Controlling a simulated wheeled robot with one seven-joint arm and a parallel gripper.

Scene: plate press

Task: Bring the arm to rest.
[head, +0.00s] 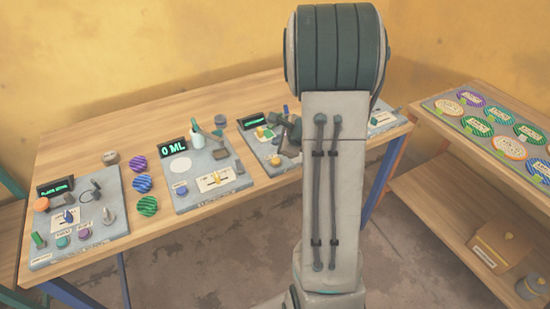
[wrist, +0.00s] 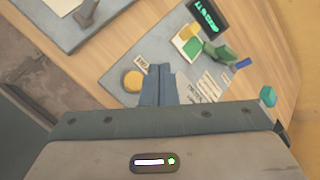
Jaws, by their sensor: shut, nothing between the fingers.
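My arm stands upright across the middle of the head view and hides part of the table behind it. In the wrist view my gripper (wrist: 158,84) points at a grey panel (wrist: 150,55) on the table, its two fingers together with nothing between them. The fingertips appear just beside a round yellow knob (wrist: 133,79); I cannot tell whether they touch it. A yellow and green part (wrist: 188,40) and a dark display with green text (wrist: 207,17) lie beyond the fingers.
The wooden table (head: 85,125) carries several grey panels, including one with a "0 ML" display (head: 173,149). Striped discs (head: 147,206) lie between two panels. A wooden shelf (head: 440,130) on the right holds a tray of round plates (head: 500,127). Yellow walls stand behind.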

